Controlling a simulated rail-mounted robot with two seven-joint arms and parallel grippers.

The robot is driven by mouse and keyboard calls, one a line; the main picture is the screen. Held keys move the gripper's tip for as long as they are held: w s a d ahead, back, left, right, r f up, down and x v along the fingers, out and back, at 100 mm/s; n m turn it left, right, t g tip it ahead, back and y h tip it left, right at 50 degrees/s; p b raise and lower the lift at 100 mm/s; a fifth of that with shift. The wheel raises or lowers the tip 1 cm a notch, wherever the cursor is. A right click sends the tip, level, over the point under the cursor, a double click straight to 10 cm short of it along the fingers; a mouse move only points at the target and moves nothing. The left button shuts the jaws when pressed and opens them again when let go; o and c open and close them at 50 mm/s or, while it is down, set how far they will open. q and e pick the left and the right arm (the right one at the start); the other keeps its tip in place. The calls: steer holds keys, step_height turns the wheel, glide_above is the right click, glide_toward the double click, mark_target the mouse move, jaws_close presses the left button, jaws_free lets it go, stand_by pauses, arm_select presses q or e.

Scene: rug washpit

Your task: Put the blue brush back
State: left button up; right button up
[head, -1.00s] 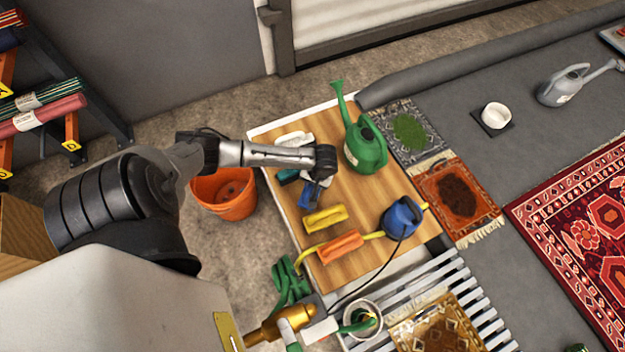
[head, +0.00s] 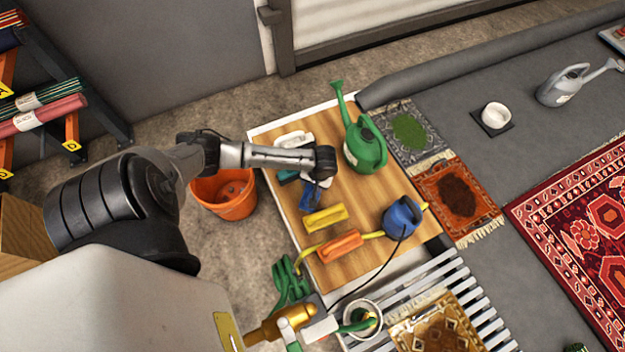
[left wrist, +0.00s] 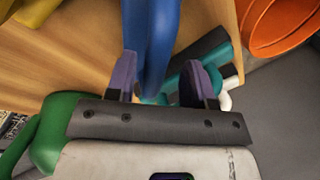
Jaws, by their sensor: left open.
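The blue brush (head: 307,201) lies on the wooden table top (head: 358,196), between a teal brush (head: 287,177) and a yellow brush (head: 325,218). My left gripper (head: 313,188) is over it, pointing down and hiding part of it in the head view. In the left wrist view, the blue brush (left wrist: 158,40) shows between the two fingers of the open left gripper (left wrist: 162,82). I cannot tell whether either finger touches it. My right gripper is not in view.
A green watering can (head: 366,146) stands behind my left gripper. An orange brush (head: 339,246) and a blue corded item (head: 403,217) are nearer the table's front. An orange bucket (head: 228,193) stands on the floor at left. Small rugs (head: 456,196) lie right of the table.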

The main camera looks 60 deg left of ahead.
arm_select(q)
steer(key=p+v, duration=0.7)
steer(key=v, duration=0.5)
steer(key=s+d+m+t+h, duration=0.1)
steer(key=s+d+m, duration=0.2)
steer(key=d, duration=0.4)
steer(key=s+d+m+t+h, duration=0.1)
steer(key=s+d+m, duration=0.25)
steer(key=d, duration=0.35)
steer(key=s+d+r+m+t, duration=0.3)
steer(key=s+r+m, duration=0.1)
steer(key=s+r, duration=0.4)
steer(key=shift+s+d+r, duration=0.15)
steer(key=shift+s+r, duration=0.2)
